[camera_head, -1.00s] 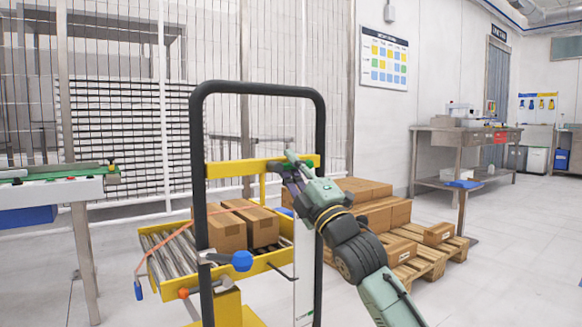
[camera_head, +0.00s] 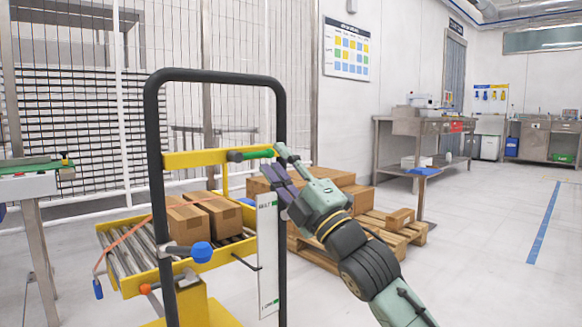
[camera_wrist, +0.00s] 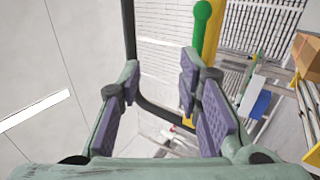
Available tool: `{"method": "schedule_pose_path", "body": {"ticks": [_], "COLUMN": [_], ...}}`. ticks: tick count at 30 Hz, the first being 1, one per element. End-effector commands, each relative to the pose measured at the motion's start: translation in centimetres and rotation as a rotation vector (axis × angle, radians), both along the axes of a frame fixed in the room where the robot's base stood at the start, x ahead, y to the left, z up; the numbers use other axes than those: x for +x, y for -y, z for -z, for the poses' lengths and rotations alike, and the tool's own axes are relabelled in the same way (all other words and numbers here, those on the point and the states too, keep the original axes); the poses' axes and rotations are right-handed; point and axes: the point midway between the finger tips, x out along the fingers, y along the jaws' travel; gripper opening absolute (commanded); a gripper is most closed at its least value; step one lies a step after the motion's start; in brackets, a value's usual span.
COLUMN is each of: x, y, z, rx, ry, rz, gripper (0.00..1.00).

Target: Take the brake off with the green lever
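The green lever (camera_head: 252,154) lies along the yellow crossbar (camera_head: 192,159) of the black-framed cart in the head view. In the wrist view the green lever (camera_wrist: 201,28) runs upright beside the yellow bar (camera_wrist: 212,40), at the upper right. My gripper (camera_head: 283,174) is at the right end of the lever in the head view. In the wrist view my gripper (camera_wrist: 160,78) is open, with its purple pads wide apart. The lever lies beyond the right finger, which hides its lower part; I cannot tell whether they touch. The gap between the pads holds no lever.
The black tube frame (camera_head: 153,170) stands close to my gripper. Below are a blue knob (camera_head: 202,252), a roller bed with cardboard boxes (camera_head: 187,220) and a white panel (camera_head: 267,255). A wooden pallet (camera_head: 405,230) with boxes stands behind my arm. Floor at the right is clear.

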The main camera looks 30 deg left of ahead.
Motion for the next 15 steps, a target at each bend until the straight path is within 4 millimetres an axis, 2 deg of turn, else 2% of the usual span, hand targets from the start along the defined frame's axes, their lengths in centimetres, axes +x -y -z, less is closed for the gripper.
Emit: {"method": "schedule_pose_path", "body": {"ticks": [3, 6, 15], "x": [-0.6, -0.9, -1.1], "y": [1.8, 2.6, 3.0], "z": [0.0, 0.0, 0.0], "rx": [0.0, 0.0, 0.0], "ry": [0.003, 0.0, -0.001], "rz": [0.002, 0.0, -0.002], "gripper": [0.32, 0.32, 0.32]}}
